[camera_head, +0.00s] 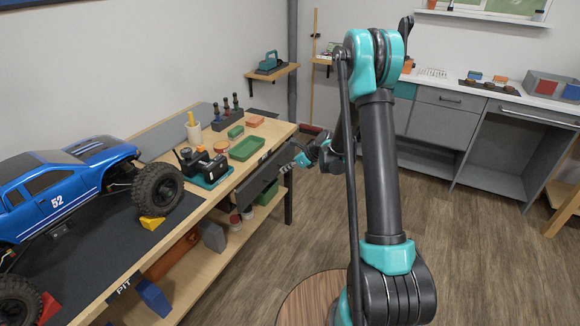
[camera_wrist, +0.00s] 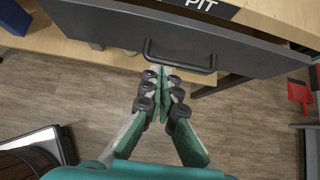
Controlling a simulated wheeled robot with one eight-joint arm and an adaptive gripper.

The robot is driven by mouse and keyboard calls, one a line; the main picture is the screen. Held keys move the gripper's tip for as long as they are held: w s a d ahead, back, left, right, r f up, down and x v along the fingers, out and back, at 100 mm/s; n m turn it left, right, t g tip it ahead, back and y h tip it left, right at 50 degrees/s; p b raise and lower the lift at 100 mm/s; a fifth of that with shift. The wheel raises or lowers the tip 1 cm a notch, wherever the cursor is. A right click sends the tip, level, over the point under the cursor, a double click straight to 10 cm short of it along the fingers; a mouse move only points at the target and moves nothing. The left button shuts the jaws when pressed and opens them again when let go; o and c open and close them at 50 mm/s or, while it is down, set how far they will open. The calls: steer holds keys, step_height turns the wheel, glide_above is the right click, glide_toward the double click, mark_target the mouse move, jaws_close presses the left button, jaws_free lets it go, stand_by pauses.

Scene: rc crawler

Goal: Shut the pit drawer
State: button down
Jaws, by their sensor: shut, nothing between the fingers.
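The pit drawer has a dark grey front (camera_wrist: 110,35) with a black bar handle (camera_wrist: 180,62). In the head view the drawer front (camera_head: 257,180) stands out a little from the bench edge, under the worktop. A PIT label (camera_wrist: 203,5) is on the bench edge above it in the wrist view. My gripper (camera_wrist: 161,73) is shut and empty, its fingertips together at the left part of the handle. I cannot tell whether they touch it. In the head view my gripper (camera_head: 288,168) is beside the drawer front, partly hidden by my arm.
The wooden bench (camera_head: 205,208) carries a blue truck (camera_head: 60,190), a black radio controller (camera_head: 203,165) and a green tray (camera_head: 246,148). A lower shelf (camera_head: 190,280) holds several items. A red dustpan (camera_wrist: 300,92) is at the right. The floor (camera_head: 480,250) right of my arm is clear.

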mark_target(265, 166)
steer(key=shift+w+a+f, duration=0.5)
steer(key=shift+w+a, duration=0.1)
steer(key=shift+a, duration=0.45)
steer(key=shift+w+a+f, duration=0.55)
steer(key=shift+w+a, duration=0.05)
steer(key=shift+a, duration=0.4)
steer(key=shift+w+a+f, duration=0.5)
steer(key=shift+w+a, duration=0.1)
steer(key=shift+a, duration=0.45)
steer(key=shift+a, duration=0.1)
steer(key=w+a, duration=0.1)
steer(key=a, duration=0.2)
steer(key=shift+w, duration=0.4)
steer(key=shift+w+a, duration=0.1)
steer(key=shift+a, duration=0.05)
